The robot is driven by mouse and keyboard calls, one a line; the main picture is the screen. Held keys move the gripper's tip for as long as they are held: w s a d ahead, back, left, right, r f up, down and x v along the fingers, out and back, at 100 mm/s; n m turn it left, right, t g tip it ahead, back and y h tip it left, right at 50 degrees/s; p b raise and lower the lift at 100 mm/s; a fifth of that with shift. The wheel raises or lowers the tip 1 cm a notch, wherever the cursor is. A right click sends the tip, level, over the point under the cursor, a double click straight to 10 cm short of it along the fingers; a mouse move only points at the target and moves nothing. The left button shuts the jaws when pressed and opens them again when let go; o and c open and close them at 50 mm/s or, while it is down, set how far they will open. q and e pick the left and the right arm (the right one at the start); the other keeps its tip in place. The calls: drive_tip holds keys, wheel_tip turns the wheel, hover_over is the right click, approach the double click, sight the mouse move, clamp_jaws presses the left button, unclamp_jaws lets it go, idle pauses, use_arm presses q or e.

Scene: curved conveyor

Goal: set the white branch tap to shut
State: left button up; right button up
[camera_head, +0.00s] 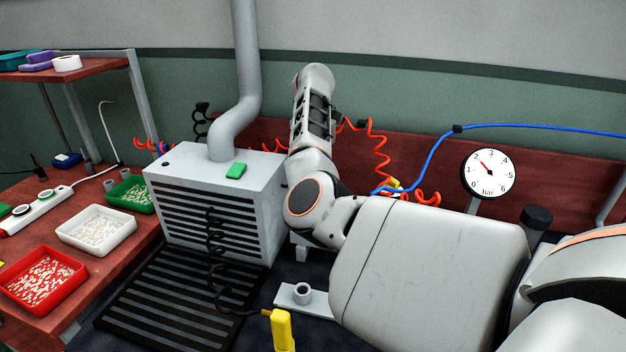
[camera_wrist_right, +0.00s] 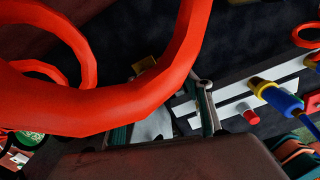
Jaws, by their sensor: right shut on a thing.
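In the right wrist view my right gripper (camera_wrist_right: 165,118) has its two fingers either side of a pale grey-white piece (camera_wrist_right: 153,128), and it is shut on it. The piece looks like the handle of the white branch tap. Its upper part and the pipe below are hidden by a red coiled hose (camera_wrist_right: 110,105) close to the camera, so the handle's angle cannot be told. In the head view my right arm reaches from the lower right to the back wall, and its fingers are hidden. My left gripper is in neither view.
A white bar (camera_wrist_right: 235,100) with a red cap (camera_wrist_right: 250,115) and a blue-yellow coupling (camera_wrist_right: 280,97) lies right of the fingers. A pressure gauge (camera_head: 487,174) has its needle to the upper left. A vented grey box (camera_head: 215,200) stands left of my arm.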

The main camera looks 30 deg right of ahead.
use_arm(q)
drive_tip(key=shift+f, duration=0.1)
use_arm(e)
drive_tip(key=shift+f, duration=0.1)
drive_tip(key=m, duration=0.2)
drive_tip(key=a+m+b, duration=0.1)
drive_tip(key=m, duration=0.1)
drive_tip(key=shift+f+m, duration=0.1)
drive_tip(key=shift+m, duration=0.3)
use_arm(q)
drive_tip(key=b, duration=0.1)
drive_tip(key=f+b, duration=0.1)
drive_tip(key=b, duration=0.1)
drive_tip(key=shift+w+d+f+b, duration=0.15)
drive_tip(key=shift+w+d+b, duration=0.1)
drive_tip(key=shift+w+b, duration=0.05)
use_arm(e)
drive_tip(key=m, duration=0.3)
drive_tip(key=a+m, duration=0.1)
drive_tip(key=m, duration=0.2)
drive_tip(key=w+m, duration=0.1)
drive_tip(key=m, duration=0.3)
drive_tip(key=shift+a, duration=0.4)
drive_tip(key=shift+w, duration=0.1)
drive_tip(key=o, duration=1.1)
